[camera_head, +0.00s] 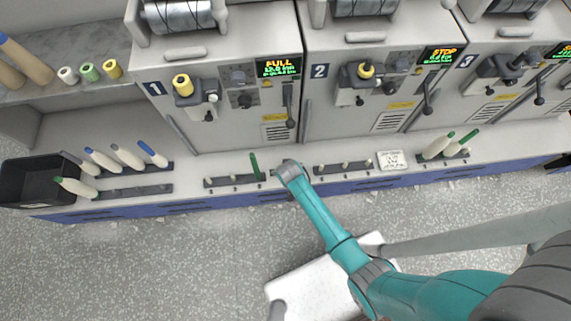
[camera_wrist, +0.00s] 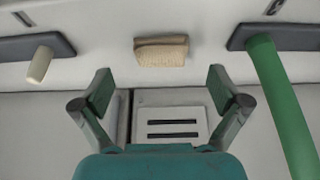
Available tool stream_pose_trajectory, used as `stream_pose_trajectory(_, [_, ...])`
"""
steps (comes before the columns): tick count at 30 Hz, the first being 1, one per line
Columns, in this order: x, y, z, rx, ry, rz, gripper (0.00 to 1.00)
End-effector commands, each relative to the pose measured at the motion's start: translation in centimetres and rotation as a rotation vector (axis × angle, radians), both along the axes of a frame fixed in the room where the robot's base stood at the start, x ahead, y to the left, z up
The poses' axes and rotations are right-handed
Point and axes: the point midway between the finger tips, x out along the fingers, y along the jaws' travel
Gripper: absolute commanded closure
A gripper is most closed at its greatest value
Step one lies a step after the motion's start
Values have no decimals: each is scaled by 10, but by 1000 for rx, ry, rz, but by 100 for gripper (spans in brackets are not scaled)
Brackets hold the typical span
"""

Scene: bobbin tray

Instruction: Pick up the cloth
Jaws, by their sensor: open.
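The cloth (camera_wrist: 161,51) is a small beige folded piece. In the wrist view it lies on the pale ledge, between two dark peg strips. My gripper (camera_wrist: 160,86) is open, with its two fingers spread and nothing between them. The cloth is ahead of the fingertips, roughly centred between them, and apart from them. In the head view the end of my arm covers that part of the ledge, so I cannot make out the cloth or the fingers there.
A green tube (camera_wrist: 284,108) stands close to the right finger in the wrist view; it also shows in the head view (camera_head: 255,165). A pale peg (camera_wrist: 39,65) is at left. Machines (camera_head: 245,100) rise behind the ledge. A black bin (camera_head: 28,181) is far left.

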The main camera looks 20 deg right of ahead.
Motion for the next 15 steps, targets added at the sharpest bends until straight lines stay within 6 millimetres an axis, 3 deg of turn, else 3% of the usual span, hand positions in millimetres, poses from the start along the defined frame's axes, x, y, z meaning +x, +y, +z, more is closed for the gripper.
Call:
stream_pose_trajectory(7, [14, -3, -26, 0, 2, 0, 2])
stream_pose_trajectory(15, [18, -4, -35, 0, 0, 0, 2])
